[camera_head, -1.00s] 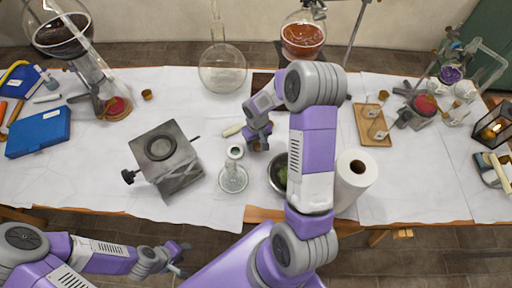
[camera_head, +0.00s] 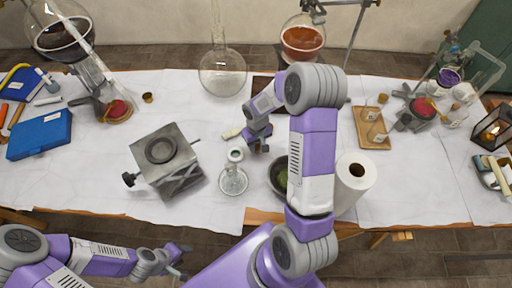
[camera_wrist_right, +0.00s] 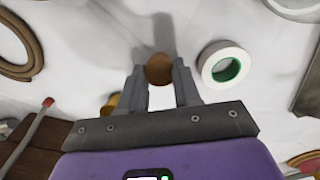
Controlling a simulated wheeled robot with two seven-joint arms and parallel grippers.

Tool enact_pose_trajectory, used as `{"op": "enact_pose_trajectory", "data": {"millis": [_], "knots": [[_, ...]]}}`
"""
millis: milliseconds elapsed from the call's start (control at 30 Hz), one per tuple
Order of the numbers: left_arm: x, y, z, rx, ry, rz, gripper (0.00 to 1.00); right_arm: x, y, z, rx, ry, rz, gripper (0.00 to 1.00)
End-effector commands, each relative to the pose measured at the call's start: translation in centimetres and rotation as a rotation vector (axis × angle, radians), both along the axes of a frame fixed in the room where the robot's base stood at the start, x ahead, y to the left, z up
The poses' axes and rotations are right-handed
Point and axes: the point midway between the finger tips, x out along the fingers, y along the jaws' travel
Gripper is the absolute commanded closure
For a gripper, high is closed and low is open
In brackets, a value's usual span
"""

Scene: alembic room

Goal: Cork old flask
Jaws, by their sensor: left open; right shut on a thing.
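The old flask is probably the clear glass flask (camera_head: 233,181) standing upright on the white cloth in the head view, with a narrow neck and an uncovered top. My right gripper (camera_head: 258,143) is up and to the right of its neck, apart from it. In the right wrist view the gripper (camera_wrist_right: 160,83) is shut on a round brown cork (camera_wrist_right: 159,68) held at its fingertips. A white ring with a green inside (camera_wrist_right: 226,68) lies right of the cork; I cannot tell whether it is the flask's mouth. My left gripper (camera_head: 181,260) is open and empty before the table's front edge.
A metal lab jack (camera_head: 165,165) stands left of the flask. A dark bowl (camera_head: 278,184), partly behind my right arm, and a paper roll (camera_head: 354,180) stand to the right. A round flask (camera_head: 222,75) stands behind.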

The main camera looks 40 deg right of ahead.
Motion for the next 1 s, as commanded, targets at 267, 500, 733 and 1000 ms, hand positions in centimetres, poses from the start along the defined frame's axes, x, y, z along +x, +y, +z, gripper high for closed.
{"op": "enact_pose_trajectory", "data": {"millis": [267, 500, 733, 1000], "knots": [[0.0, 0.0, 1.0, 0.000, 0.000, 0.000, 0.57, 0.0, 0.0, 1.3, 0.000, 0.000, 0.000, 0.92], [0.0, 0.0, 1.6, 0.000, 0.000, 0.000, 0.57, 0.0, 0.0, 2.3, -0.001, 0.000, 0.000, 0.92], [0.0, 0.0, 2.1, 0.000, 0.000, 0.000, 0.57, 0.0, 0.0, 2.9, -0.001, 0.000, 0.001, 0.92], [0.0, 0.0, 2.1, 0.000, 0.000, 0.000, 0.57, 0.0, 0.0, 2.9, 0.000, 0.000, 0.000, 0.92]]}}
